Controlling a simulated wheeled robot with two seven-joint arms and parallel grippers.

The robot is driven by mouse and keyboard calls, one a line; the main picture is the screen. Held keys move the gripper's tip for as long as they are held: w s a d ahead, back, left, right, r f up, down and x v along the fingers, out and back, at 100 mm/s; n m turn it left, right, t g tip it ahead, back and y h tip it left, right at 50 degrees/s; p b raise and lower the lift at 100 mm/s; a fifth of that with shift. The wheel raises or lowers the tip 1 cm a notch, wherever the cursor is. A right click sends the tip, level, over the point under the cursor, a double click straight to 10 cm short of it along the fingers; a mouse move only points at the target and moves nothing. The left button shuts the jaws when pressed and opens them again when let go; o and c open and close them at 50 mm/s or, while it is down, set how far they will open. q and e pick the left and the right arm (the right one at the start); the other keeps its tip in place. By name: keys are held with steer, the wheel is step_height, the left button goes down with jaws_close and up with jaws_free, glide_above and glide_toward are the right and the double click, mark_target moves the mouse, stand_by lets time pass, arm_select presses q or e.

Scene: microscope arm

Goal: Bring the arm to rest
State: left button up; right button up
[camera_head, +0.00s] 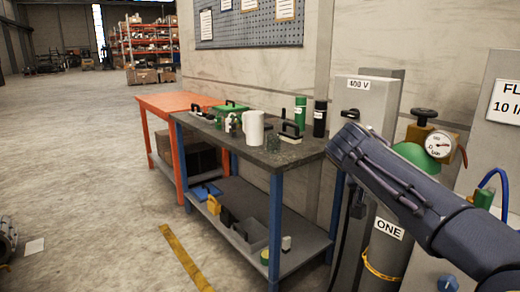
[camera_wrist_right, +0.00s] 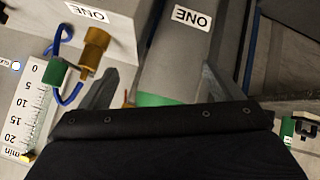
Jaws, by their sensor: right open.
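My right arm (camera_head: 425,200) comes in from the lower right in the head view, dark blue-grey. It stretches up and left, with its rounded end in front of the cabinet marked 400 V (camera_head: 365,100). My right gripper is not visible in the head view. In the right wrist view, the right gripper (camera_wrist_right: 160,70) has its two grey fingers spread apart with nothing between them. Behind them is a grey gas cylinder marked ONE (camera_wrist_right: 185,45), which appears upside down. My left gripper cannot be made out in the head view.
A dark workbench (camera_head: 300,152) holds a white cylinder, bottles and small tools. An orange table (camera_head: 165,103) adjoins it. A pressure gauge (camera_head: 439,144) and the cylinder ONE (camera_head: 385,255) stand close to the arm. A flow meter (camera_wrist_right: 28,105) is at left in the wrist view. Floor at left is mostly clear.

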steer(key=s+d+f+n+y, duration=0.25)
steer(key=s+f+y, duration=0.45)
steer(key=s+f, duration=0.55)
steer(key=s+a+f+n+t+y, duration=0.1)
steer(key=s+a+f+y, duration=0.3)
steer(key=s, duration=0.5)
steer(key=s+a+f+n+y, duration=0.1)
steer(key=s+a+f, duration=0.3)
steer(key=s+a, duration=0.45)
arm_select(q)
step_height(320, 180, up, 22)
steer(key=p, duration=2.2)
arm_select(e)
step_height(320, 180, up, 22)
steer(key=s+d, duration=0.1)
steer(key=d, duration=0.1)
arm_select(q)
steer(key=shift+c, duration=0.5)
arm_select(e)
steer(key=shift+s+r+n, duration=0.1)
steer(key=shift+n, duration=0.15)
steer(key=shift+c, duration=0.5)
